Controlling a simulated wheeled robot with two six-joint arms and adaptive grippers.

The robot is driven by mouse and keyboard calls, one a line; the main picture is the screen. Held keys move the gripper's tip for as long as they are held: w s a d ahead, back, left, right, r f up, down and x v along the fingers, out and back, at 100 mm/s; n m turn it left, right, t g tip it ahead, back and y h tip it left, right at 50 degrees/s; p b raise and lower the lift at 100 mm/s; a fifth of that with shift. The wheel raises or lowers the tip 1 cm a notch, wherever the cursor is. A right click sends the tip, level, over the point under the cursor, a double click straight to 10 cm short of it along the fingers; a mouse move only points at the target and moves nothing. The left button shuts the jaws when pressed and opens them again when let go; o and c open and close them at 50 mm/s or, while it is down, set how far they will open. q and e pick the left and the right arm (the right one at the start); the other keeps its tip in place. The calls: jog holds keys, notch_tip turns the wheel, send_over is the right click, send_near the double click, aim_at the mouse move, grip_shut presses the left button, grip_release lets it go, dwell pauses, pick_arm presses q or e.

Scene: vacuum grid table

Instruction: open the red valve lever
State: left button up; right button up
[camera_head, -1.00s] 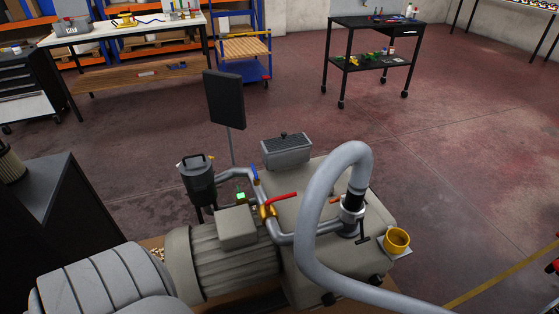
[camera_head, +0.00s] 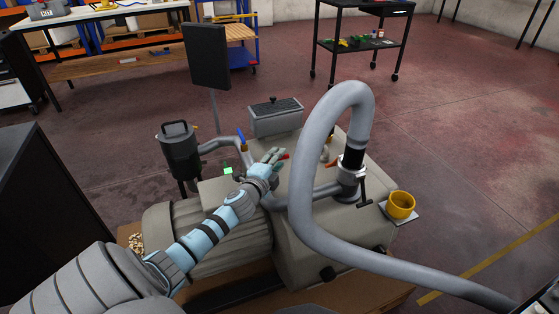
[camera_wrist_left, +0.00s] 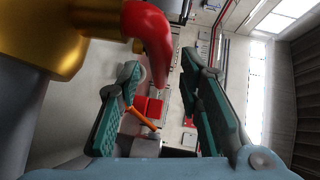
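The red valve lever (camera_wrist_left: 150,38) curves down from a brass valve body (camera_wrist_left: 45,35) at the upper left of the left wrist view. In the head view only a small red tip of the lever (camera_head: 284,157) shows beside my left gripper (camera_head: 272,157); the arm hides the rest of the valve. In the left wrist view my left gripper (camera_wrist_left: 160,65) has its two teal fingers apart. The lever's end hangs in front of the gap between them; I cannot tell whether they touch it. My right gripper is not in view.
A thick grey hose (camera_head: 312,200) arches up just right of my gripper. A blue lever (camera_head: 241,138) and a dark canister (camera_head: 180,152) stand to the left. A yellow cup (camera_head: 400,204) sits at the pump's right. A black screen (camera_head: 207,56) stands behind.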

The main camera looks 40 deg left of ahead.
pick_arm(q)
jog(key=shift+w+a+f, duration=0.1)
jog(key=shift+w+a, duration=0.1)
jog(key=shift+w, duration=0.5)
jog(key=shift+c, duration=0.4)
grip_shut()
